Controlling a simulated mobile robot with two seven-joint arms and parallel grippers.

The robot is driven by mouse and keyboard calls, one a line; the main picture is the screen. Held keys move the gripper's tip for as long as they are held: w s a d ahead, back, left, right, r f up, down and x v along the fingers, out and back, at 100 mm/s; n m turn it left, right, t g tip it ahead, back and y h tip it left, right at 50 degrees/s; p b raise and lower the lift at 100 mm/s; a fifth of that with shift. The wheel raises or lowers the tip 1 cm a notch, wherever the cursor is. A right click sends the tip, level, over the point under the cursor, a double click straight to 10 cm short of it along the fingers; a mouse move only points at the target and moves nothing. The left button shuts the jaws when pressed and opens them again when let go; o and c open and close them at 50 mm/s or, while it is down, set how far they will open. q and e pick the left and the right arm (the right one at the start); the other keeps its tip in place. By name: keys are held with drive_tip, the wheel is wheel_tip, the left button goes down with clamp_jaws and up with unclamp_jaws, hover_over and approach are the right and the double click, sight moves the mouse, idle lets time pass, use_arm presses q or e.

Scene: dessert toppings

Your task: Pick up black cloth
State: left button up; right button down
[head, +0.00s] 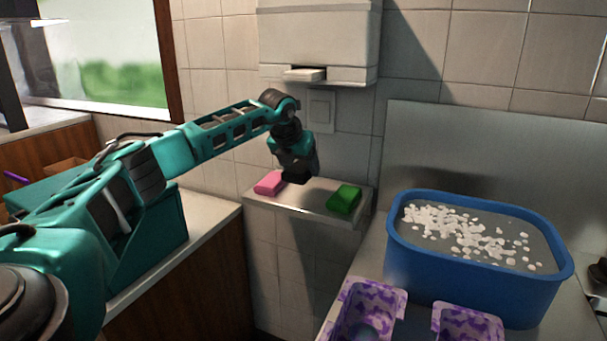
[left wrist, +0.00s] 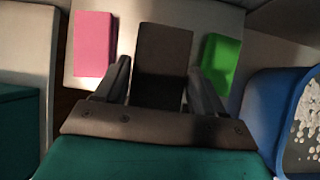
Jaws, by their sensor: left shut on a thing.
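The black cloth (left wrist: 163,50) shows in the left wrist view as a dark, block-like piece between the two fingers of my left gripper (left wrist: 159,75). The gripper is shut on it. In the head view my left gripper (head: 296,174) points down over the small wall shelf (head: 300,199), between a pink block and a green block. The cloth is hard to tell from the dark gripper there, and I cannot tell whether it still touches the shelf. My right gripper is not in view.
The pink block (head: 269,182) lies left of the gripper and the green block (head: 344,199) right of it. A white dispenser (head: 318,40) hangs above. A blue tub (head: 470,280) with white bits and purple patterned containers (head: 372,299) stand at right.

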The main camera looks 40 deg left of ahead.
use_arm(q)
drive_tip(key=s+d+b, duration=0.1)
drive_tip(key=s+d, duration=0.1)
drive_tip(key=s, duration=0.6)
drive_tip(key=s+d+b, duration=0.2)
drive_tip(key=s+d, duration=0.1)
drive_tip(key=s, duration=0.5)
drive_tip(key=shift+s, duration=0.35)
drive_tip(key=shift+d, duration=0.1)
